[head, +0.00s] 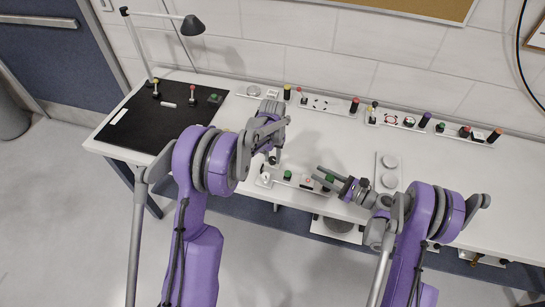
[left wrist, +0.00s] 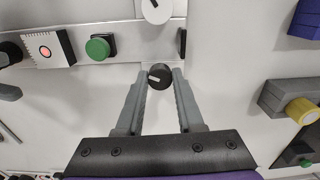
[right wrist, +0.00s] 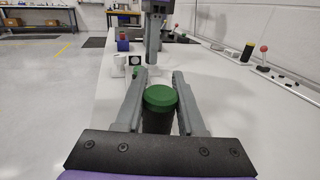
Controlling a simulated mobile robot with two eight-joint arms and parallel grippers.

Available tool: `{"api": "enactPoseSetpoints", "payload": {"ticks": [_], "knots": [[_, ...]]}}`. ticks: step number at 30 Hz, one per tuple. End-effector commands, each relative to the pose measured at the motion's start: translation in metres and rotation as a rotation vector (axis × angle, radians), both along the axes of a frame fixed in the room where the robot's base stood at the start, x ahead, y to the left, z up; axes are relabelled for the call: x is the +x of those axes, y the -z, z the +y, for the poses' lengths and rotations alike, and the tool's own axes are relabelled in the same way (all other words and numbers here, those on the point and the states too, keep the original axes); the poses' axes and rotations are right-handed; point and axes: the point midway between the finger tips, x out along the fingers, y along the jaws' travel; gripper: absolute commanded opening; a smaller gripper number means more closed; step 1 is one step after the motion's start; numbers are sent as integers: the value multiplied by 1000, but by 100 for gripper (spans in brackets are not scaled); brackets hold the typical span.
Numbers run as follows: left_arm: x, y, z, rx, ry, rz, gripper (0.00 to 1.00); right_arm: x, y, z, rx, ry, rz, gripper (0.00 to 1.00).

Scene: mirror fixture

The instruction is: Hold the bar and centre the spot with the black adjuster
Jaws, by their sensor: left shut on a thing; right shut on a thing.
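The black adjuster (left wrist: 160,76) is a round knob with a white pointer line. It sits between the fingertips of my left gripper (left wrist: 160,80), which is shut on it; the head view shows this gripper (head: 273,158) over the left end of the front fixture. The target box (left wrist: 44,50) has a white face with a red spot near its middle; its exact offset is too small to tell. My right gripper (right wrist: 158,90) is shut on an upright dark bar with a green top (right wrist: 159,98), at the right end of this fixture. The head view also shows this right gripper (head: 325,178).
A green button (left wrist: 98,48) and a white dial (left wrist: 156,10) are close to the adjuster. Other fixtures with knobs and buttons (head: 395,120) line the back of the white bench. A black mat (head: 150,125) and a lamp (head: 190,25) are at the left. Two round pads (head: 389,162) lie right of my right gripper.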

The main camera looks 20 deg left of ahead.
Motion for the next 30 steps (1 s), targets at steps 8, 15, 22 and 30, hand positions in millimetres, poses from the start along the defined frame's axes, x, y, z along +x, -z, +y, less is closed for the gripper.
{"api": "enactPoseSetpoints", "payload": {"ticks": [8,15,22,30], "knots": [[0,0,1,1,90,0,0,0,0,0,-1,1,0,0],[0,0,1,1,110,0,0,0,0,0,-1,1,0,0],[0,0,1,1,110,0,0,0,0,0,-1,1,0,0],[0,0,1,1,109,0,50,0,0,0,0,1,0,0]]}}
